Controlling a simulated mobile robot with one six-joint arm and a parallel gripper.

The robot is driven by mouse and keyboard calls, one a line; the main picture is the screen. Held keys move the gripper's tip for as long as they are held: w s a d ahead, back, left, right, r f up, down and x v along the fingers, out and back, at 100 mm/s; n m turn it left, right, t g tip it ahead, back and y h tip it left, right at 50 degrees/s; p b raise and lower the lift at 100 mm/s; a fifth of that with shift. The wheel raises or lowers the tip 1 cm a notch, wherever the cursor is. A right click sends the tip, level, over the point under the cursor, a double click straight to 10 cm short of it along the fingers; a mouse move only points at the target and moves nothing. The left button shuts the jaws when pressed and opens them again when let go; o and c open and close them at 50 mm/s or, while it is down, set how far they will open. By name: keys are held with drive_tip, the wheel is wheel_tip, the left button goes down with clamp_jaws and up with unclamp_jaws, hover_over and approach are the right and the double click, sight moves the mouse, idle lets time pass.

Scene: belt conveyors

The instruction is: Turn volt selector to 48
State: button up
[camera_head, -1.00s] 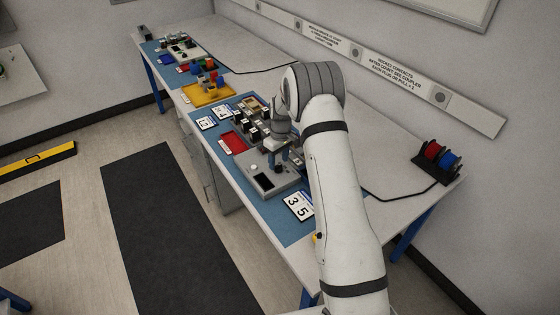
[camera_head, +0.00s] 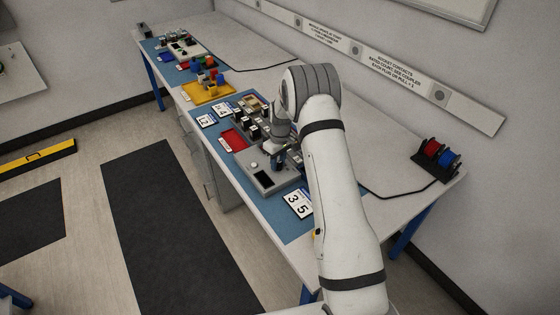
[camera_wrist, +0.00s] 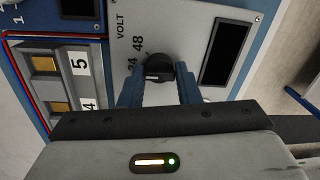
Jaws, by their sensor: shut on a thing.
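The volt selector (camera_wrist: 159,67) is a round black knob on a light grey panel (camera_wrist: 191,22) in the wrist view. The panel carries the word VOLT and the marks 24 and 48 beside the knob. A pale line on the knob shows, but I cannot tell for certain which mark it points at. My gripper (camera_wrist: 160,82) has its two blue fingers on either side of the knob and is shut on it. In the head view my gripper (camera_head: 276,160) is over the grey tester box (camera_head: 267,181), and the knob is hidden there.
A dark display (camera_wrist: 229,52) is right of the knob. Slots with yellow blocks (camera_wrist: 45,63) and number cards 5 and 4 lie left. In the head view a red tray (camera_head: 235,139), a yellow tray (camera_head: 208,94) and a 3 5 card (camera_head: 298,203) share the bench.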

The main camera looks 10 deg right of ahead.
drive_tip(key=shift+d, duration=0.2)
drive_tip(key=shift+w+r+m+b, duration=0.1)
drive_tip(key=shift+w+m+b, duration=0.05)
drive_tip(key=shift+m+b, duration=0.2)
idle(0.4)
drive_tip(key=shift+m+b, duration=0.35)
drive_tip(key=shift+b, duration=0.15)
drive_tip(key=m+b, duration=0.2)
drive_tip(key=b, duration=0.1)
drive_tip(key=shift+m, duration=0.4)
drive_tip(key=m+b, duration=0.2)
drive_tip(key=m, duration=0.2)
drive_tip(key=shift+r+m+t+b, duration=0.1)
drive_tip(key=shift+m+t+b, duration=0.25)
drive_tip(key=shift+m+t, duration=0.05)
